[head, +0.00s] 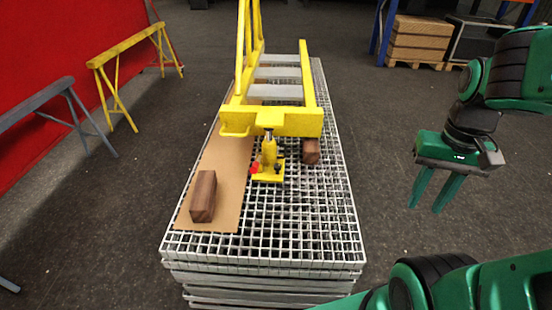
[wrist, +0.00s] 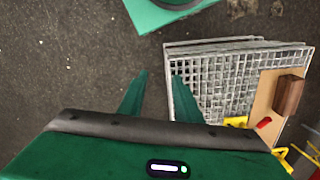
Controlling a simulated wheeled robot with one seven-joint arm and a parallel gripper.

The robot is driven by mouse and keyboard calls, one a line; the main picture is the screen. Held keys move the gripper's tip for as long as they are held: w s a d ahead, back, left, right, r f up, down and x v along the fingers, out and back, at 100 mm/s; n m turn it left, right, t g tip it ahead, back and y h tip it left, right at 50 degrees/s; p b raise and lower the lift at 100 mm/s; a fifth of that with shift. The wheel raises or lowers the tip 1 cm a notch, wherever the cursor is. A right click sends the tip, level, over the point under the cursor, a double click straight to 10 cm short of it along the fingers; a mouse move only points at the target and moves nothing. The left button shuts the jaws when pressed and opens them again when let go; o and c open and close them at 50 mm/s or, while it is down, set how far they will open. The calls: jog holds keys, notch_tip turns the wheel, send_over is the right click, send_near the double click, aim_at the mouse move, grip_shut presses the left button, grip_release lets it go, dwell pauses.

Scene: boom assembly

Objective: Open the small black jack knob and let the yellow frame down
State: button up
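The yellow frame (head: 285,123) extends back over the grating, its front beam resting on or just above a yellow jack (head: 269,155). The jack stands upright on a yellow base plate, with a red part (head: 255,168) at its left. The small black knob is too small to make out clearly. My gripper (head: 424,206) hangs in the air to the right of the grating stack, fingers apart and empty, well away from the jack. In the wrist view my gripper (wrist: 161,76) is over the floor beside the grating; a red part (wrist: 264,122) shows at lower right.
The stacked metal grating (head: 300,220) carries a brown sheet (head: 228,165), a wooden block (head: 203,196) at front left and another block (head: 311,151) right of the jack. Yellow (head: 122,62) and grey (head: 40,100) trestles stand left. The floor around my gripper is clear.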

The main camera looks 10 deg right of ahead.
jog(key=shift+w+a, duration=0.25)
jog(key=shift+w, duration=0.1)
jog(key=shift+o, duration=1.6)
jog(key=shift+s+r, duration=0.2)
jog(key=shift+s, duration=0.1)
jog(key=w+d+r+m+h, duration=0.1)
jog(key=w+m+h, duration=0.1)
jog(key=w, duration=1.1)
jog(key=m+t+h, duration=0.2)
jog(key=m, duration=0.2)
send_over(277, 166)
jog(key=s+a, duration=0.2)
jog(key=a, duration=0.2)
notch_tip(277, 166, down, 21)
jog(key=x, duration=1)
jog(key=shift+w+d+f, duration=0.2)
jog(key=shift+w+f, duration=0.05)
jog(key=shift+f, duration=0.05)
